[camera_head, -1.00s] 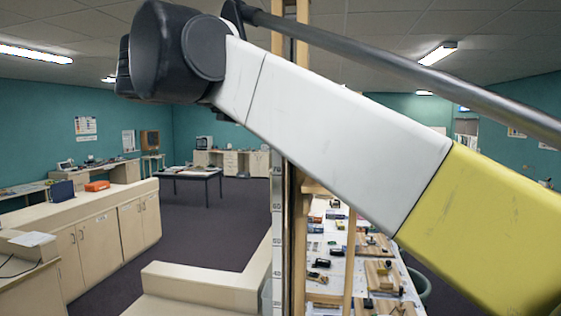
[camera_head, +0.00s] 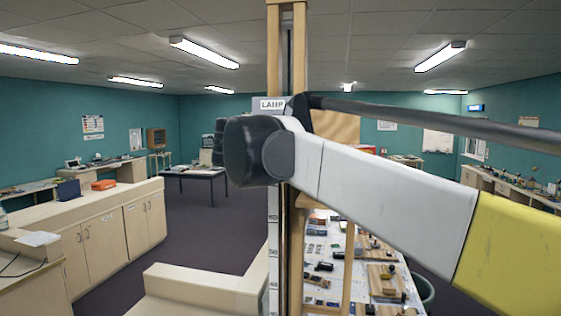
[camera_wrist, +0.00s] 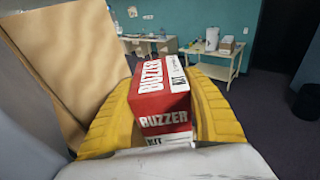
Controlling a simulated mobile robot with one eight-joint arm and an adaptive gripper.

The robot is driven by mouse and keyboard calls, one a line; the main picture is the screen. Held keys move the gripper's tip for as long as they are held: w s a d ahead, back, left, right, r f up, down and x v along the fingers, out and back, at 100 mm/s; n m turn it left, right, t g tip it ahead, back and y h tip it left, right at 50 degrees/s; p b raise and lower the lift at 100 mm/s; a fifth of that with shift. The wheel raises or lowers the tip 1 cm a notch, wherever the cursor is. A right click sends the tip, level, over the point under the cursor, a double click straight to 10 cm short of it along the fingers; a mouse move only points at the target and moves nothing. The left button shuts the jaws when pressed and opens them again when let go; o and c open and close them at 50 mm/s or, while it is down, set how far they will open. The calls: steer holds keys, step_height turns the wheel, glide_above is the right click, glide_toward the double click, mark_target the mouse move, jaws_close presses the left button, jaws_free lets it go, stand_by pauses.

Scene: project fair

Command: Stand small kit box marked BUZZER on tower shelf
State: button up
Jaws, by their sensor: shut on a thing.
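The red and white kit box (camera_wrist: 163,100) marked BUZZER is in the wrist view, between the two yellow fingers of my gripper (camera_wrist: 160,84). My gripper is shut on it, and the lettered faces show toward the camera. In the head view the box and the gripper do not show. The wooden tower (camera_head: 300,50) stands upright at the middle of the head view, partly behind my arm. A grey piece labelled LAMP (camera_head: 271,104) is at the tower; I cannot tell whether it stands on a shelf. A tan panel (camera_head: 336,125) shows just right of it.
In the wrist view a tan panel (camera_wrist: 75,50) rises close to the left finger. A table (camera_head: 345,285) with several wooden kits stands behind the tower. A low cream cabinet (camera_head: 90,218) is at left. Open carpet (camera_head: 212,225) lies between them.

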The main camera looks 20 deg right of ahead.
steer(key=shift+d+f, duration=0.25)
steer(key=shift+f, duration=0.9)
steer(key=shift+a, duration=0.1)
steer(key=o, duration=1.2)
steer(key=shift+o, duration=0.5)
steer(key=b+v, duration=0.2)
steer(key=v, duration=1)
